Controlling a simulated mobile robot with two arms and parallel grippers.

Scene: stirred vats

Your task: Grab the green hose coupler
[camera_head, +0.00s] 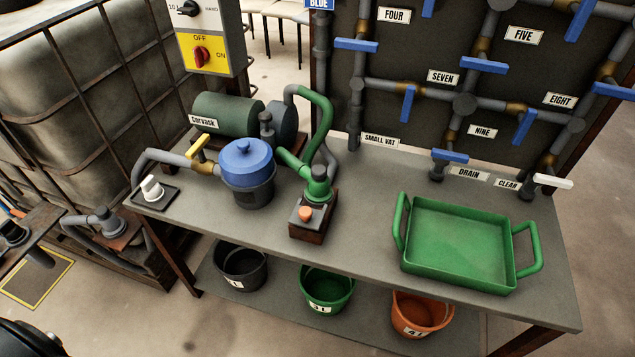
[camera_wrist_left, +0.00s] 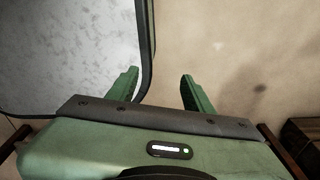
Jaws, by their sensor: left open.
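The green hose coupler (camera_head: 317,184) sits at the end of a green hose, on a small wooden block (camera_head: 307,226) with an orange button on its front, on the grey table. The green hose (camera_head: 325,115) arches up behind it. My left gripper (camera_wrist_left: 160,86) shows only in the left wrist view; its two green fingers are apart with nothing between them. It faces a pale floor and a light grey surface. The coupler is not in that view. My right gripper is not in view.
A blue-lidded pot (camera_head: 247,165) stands left of the coupler, and a green tray (camera_head: 458,245) lies to the right. A dark green pump (camera_head: 228,115) and a pipe board (camera_head: 420,120) stand behind. The table between coupler and tray is clear. Buckets (camera_head: 327,288) stand below.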

